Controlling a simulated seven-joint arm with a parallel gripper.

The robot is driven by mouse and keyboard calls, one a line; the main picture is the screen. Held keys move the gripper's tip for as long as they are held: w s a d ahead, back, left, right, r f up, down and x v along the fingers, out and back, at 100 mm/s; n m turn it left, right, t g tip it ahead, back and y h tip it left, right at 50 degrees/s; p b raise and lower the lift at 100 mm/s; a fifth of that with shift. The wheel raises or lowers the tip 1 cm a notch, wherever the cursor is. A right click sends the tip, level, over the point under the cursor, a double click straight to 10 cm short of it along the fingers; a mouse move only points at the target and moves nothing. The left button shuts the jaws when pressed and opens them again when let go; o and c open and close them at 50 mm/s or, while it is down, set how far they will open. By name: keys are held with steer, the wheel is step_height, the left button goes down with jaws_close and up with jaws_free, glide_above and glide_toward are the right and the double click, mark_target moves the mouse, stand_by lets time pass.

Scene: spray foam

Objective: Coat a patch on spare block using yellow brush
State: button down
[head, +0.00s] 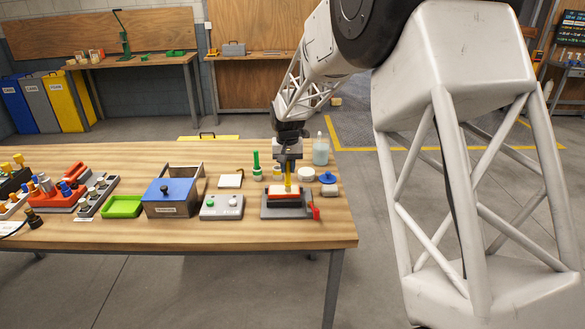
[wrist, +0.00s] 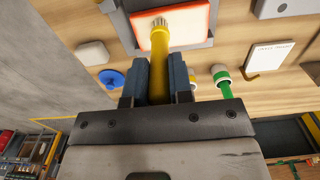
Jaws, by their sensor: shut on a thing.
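My gripper (head: 288,162) is shut on the handle of the yellow brush (head: 288,178), which points down. In the wrist view the brush (wrist: 160,65) stands between the two fingers (wrist: 159,75). Its bristle end is at the edge of an orange-red block with a pale top (wrist: 185,22); I cannot tell whether it touches. In the head view this block (head: 277,196) sits in a grey holder (head: 270,212) with a red lever (head: 315,212). A small grey block (head: 331,192) lies just right of it. No label shows which block is the spare one.
A green brush (head: 256,168) stands in a holder to the left, near a white panel (head: 231,181). A blue disc (head: 328,178) and a clear bottle (head: 320,150) are to the right. A switch box (head: 222,207) and blue-lidded box (head: 172,197) stand further left.

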steer(key=shift+r, duration=3.75)
steer(key=shift+w, duration=0.15)
